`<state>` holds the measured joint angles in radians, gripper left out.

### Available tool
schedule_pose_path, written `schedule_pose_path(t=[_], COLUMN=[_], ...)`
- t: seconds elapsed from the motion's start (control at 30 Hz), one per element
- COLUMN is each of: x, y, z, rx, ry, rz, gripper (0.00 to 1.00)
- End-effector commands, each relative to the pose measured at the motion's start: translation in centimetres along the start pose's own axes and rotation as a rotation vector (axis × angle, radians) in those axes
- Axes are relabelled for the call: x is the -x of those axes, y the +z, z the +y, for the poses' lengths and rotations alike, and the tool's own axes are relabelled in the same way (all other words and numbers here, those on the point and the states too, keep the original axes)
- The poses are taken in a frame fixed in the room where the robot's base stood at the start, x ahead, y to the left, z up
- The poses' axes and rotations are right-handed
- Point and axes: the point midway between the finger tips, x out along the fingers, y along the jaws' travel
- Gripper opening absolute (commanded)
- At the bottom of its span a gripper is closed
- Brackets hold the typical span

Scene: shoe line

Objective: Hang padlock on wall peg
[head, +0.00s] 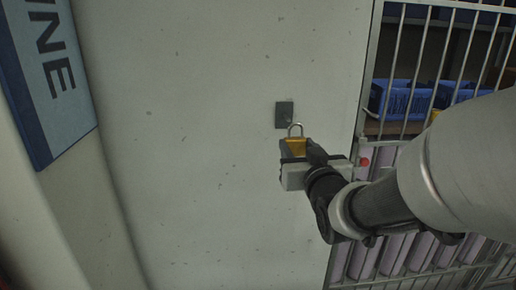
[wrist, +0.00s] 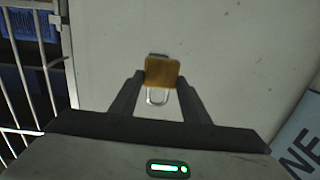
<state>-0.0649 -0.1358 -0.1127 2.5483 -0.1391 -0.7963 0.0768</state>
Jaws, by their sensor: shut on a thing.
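The brass-yellow padlock (head: 296,146) with a silver shackle is held between the fingers of my gripper (head: 298,157). In the head view its shackle points up, just below a small dark plate (head: 284,113) on the pale wall. A small peg seems to stick out at the plate's lower edge, close to the shackle top. I cannot tell whether they touch. In the wrist view the padlock (wrist: 161,72) sits between both fingers, its shackle toward the palm, and it hides most of what lies behind it.
The pale wall (head: 210,130) around the plate is bare. A metal grille (head: 421,60) with blue bins (head: 403,98) behind it stands at the right. A blue sign (head: 50,75) is at the upper left.

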Motion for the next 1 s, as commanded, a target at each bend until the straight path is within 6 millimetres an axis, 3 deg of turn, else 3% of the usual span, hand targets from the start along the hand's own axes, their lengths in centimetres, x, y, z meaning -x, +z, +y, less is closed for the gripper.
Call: schedule_pose_path(t=[0.37, 1.0], x=[-0.2, -4.0], y=[-0.8, -0.6], z=[0.0, 0.2], rx=[-0.002, -0.002], ry=[-0.001, -0.001], rz=[0.000, 0.001], gripper=[0.10, 0.10])
